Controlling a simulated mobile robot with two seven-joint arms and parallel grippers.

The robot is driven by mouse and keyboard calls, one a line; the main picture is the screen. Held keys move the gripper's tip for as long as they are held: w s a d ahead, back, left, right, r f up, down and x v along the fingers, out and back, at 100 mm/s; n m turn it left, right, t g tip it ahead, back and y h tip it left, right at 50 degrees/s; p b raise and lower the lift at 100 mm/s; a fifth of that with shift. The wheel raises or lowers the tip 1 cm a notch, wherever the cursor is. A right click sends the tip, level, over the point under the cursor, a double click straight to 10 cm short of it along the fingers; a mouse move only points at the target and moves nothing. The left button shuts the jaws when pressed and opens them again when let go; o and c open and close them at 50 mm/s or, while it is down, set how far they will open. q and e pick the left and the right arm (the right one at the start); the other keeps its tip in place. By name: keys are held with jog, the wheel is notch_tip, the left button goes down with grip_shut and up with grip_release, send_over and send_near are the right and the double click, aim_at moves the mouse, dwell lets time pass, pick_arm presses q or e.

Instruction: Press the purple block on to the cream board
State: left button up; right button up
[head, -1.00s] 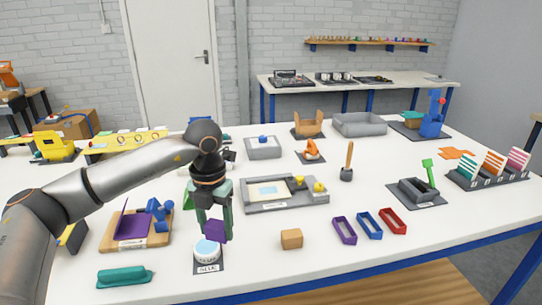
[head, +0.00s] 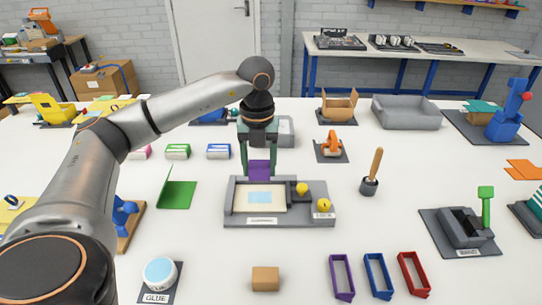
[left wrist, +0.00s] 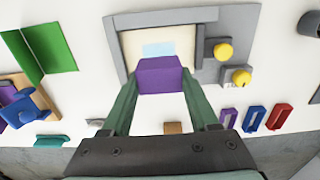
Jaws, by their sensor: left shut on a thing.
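The purple block (head: 260,169) is held between the fingers of my left gripper (head: 259,164), which is shut on it. It also shows in the left wrist view (left wrist: 159,76), between the green fingers. The cream board (head: 249,200) lies in a grey tray-like fixture (head: 275,218), with a pale blue patch (head: 260,197) on it. In the head view the block is at the fixture's far edge. In the left wrist view it covers part of the board near the blue patch. I cannot tell its height above the board. My right gripper is not in view.
Yellow knobs (head: 323,205) stand on the fixture's right side. A glue pad (head: 160,272) and an orange-brown block (head: 265,279) are in front. A green folded card (head: 177,193) is to the left. A brush in a pot (head: 371,178) stands to the right.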

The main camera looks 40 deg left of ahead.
aim_at(259, 179)
pick_arm(q)
jog(key=shift+s+f+b, duration=0.2)
jog(key=shift+f+b, duration=0.35)
notch_tip(259, 179, down, 4)
jog(key=b, duration=0.3)
jog(key=shift+f+b, duration=0.35)
jog(key=shift+f, duration=0.05)
dwell(0.7)
dwell(0.4)
jog(key=shift+f, duration=0.55)
dwell(0.3)
dwell(0.6)
